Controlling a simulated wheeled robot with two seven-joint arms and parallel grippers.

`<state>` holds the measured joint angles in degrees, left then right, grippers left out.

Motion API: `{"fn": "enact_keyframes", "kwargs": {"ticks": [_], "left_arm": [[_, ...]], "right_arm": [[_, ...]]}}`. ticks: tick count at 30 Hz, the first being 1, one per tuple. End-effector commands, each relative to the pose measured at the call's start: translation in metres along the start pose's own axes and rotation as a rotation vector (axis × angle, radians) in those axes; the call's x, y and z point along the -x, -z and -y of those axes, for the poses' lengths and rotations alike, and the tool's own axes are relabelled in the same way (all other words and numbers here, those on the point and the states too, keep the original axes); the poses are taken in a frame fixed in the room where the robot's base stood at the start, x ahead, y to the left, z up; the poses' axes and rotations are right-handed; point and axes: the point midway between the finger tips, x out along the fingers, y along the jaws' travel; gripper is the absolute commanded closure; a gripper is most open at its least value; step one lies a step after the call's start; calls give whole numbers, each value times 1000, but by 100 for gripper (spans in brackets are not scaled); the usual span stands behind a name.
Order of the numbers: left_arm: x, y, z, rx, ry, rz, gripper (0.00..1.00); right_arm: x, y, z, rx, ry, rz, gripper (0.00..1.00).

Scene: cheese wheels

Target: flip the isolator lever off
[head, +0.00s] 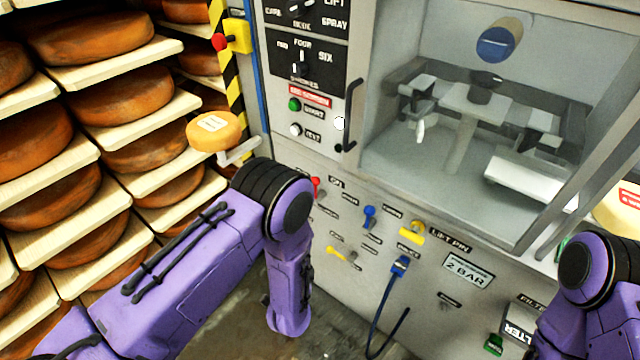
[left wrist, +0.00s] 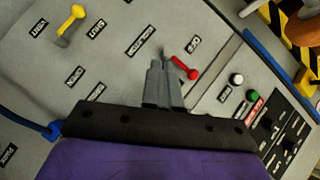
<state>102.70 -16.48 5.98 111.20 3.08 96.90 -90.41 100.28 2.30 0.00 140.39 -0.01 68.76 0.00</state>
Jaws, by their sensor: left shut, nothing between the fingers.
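The red lever (left wrist: 184,68) is on the grey machine panel in the left wrist view, its round knob towards the lower right. In the head view a small part of the red lever (head: 316,187) shows beside my left arm. My left gripper (left wrist: 164,62) is shut and empty, its fingertips close beside the lever's upper-left end. I cannot tell whether they touch it. In the head view my left arm hides the left gripper. My right arm enters at the lower right of the head view, but its gripper is out of frame.
Green (left wrist: 253,96) and white (left wrist: 236,79) buttons lie right of the red lever. Shelves of cheese wheels (head: 150,95) stand left.

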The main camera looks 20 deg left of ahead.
Motion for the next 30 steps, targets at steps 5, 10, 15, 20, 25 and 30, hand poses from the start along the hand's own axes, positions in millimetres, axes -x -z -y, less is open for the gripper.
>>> {"fn": "enact_keyframes", "kwargs": {"ticks": [5, 10, 15, 20, 25, 30], "left_arm": [[-10, 86, 36, -322, 215, -101, 100], [-11, 107, 42, -420, 281, -104, 100], [-11, 106, 42, -424, 281, -103, 100], [-15, 106, 43, -423, 281, -102, 100], [-39, 109, 48, -423, 282, -102, 100], [-76, 113, 55, -418, 282, -99, 100]], "right_arm": [[16, 7, -2, 0, 0, 0, 6], [17, 7, -2, 0, 0, 0, 6], [17, 7, -2, 0, 0, 0, 6], [16, 6, -1, 0, 0, 0, 6], [9, 4, -1, 0, 0, 0, 6], [-6, -3, 1, 0, 0, 0, 6]]}}
